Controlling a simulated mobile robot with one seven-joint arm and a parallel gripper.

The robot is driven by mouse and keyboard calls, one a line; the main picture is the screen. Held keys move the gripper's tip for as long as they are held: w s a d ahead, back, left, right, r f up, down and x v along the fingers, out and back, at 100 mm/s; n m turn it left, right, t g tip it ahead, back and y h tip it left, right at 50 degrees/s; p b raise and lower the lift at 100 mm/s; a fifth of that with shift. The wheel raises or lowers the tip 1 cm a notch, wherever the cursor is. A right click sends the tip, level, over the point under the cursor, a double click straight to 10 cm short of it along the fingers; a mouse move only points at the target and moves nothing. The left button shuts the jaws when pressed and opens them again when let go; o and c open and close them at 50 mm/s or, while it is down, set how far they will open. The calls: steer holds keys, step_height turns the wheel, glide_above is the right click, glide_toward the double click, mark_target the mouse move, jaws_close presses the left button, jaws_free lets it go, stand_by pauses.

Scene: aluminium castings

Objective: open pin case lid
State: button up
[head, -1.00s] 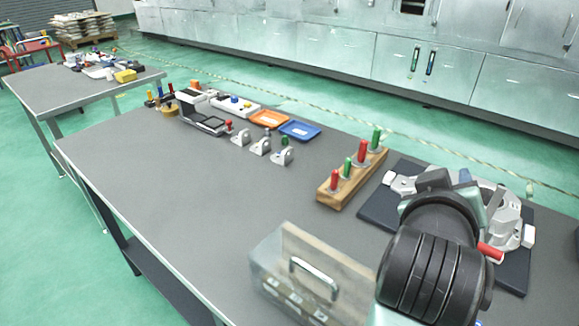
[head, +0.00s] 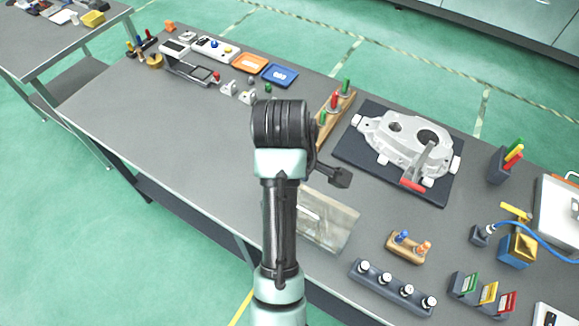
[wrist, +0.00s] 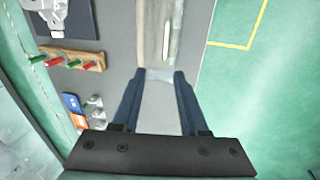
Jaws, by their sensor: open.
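The pin case (head: 333,226) is a clear, pale box near the front edge of the table, partly hidden behind my arm in the head view. Whether its lid is up or down is hard to tell. In the wrist view the case (wrist: 160,38) runs up from just beyond my fingertips. My gripper (wrist: 157,76) is open and empty, its two dark fingers apart on either side of the case's near end. In the head view my gripper (head: 340,178) hangs just behind the case, apart from it in the picture.
A wooden block with red and green pins (head: 333,104) and a grey casting (head: 405,140) on a dark mat (head: 360,160) lie behind. A small wooden holder (head: 408,248) and a dark rack (head: 392,288) stand to the right. The table's left stretch (head: 190,130) is clear.

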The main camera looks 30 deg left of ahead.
glide_toward(309, 212)
steer(key=f, duration=0.2)
steer(key=w+a+f, duration=0.1)
steer(key=f, duration=0.2)
steer(key=a+f, duration=0.1)
steer(key=f, duration=0.1)
steer(key=shift+w+a+f, duration=0.2)
steer(key=shift+w, duration=0.15)
jaws_close()
stand_by(1.3)
